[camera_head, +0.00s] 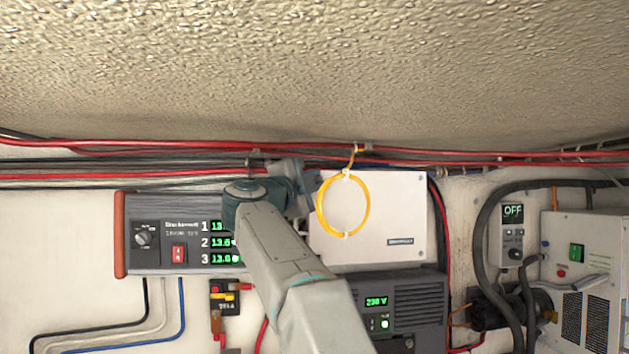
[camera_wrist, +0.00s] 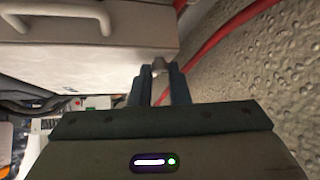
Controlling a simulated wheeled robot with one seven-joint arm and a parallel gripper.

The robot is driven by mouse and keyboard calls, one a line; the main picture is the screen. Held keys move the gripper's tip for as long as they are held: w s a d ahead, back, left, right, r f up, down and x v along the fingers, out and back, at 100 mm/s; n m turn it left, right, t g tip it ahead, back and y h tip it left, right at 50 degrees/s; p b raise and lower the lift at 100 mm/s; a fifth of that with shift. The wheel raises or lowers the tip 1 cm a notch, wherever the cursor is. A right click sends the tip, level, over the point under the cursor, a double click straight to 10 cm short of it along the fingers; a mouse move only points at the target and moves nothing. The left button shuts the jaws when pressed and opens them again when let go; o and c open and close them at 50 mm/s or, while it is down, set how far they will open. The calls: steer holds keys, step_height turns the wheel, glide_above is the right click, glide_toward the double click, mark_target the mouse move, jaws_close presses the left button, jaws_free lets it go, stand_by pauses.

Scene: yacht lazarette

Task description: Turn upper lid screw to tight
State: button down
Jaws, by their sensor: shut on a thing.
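The white box with a flat lid (camera_head: 395,215) is mounted on the wall in the middle of the head view; its pale casing also fills the upper left of the wrist view (camera_wrist: 95,58). My gripper (camera_head: 303,180) is at the upper left corner of this box. In the wrist view my gripper (camera_wrist: 160,82) is shut on a small grey screw head (camera_wrist: 159,65) at the box's edge. Only the end of the screw shows between the fingers. Its slot and how tight it sits cannot be seen. My arm hides the box's left side in the head view.
A yellow cable loop (camera_head: 319,212) hangs in front of the lid, close to my gripper. Red cables (camera_head: 480,153) run above the box. A three-row display panel (camera_head: 160,228) is at left, a dark 230 V unit (camera_head: 415,300) below, and a textured ceiling (camera_head: 300,70) overhead.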

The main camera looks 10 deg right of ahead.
steer(key=shift+m+g, duration=0.3)
steer(key=shift+m, duration=0.2)
steer(key=c, duration=1.4)
jaws_free()
steer(key=shift+o, duration=0.2)
steer(key=b+v, duration=0.4)
steer(key=v, duration=0.9)
steer(key=shift+s+a+b, duration=0.25)
steer(key=shift+s+b, duration=0.05)
steer(key=shift+r, duration=0.1)
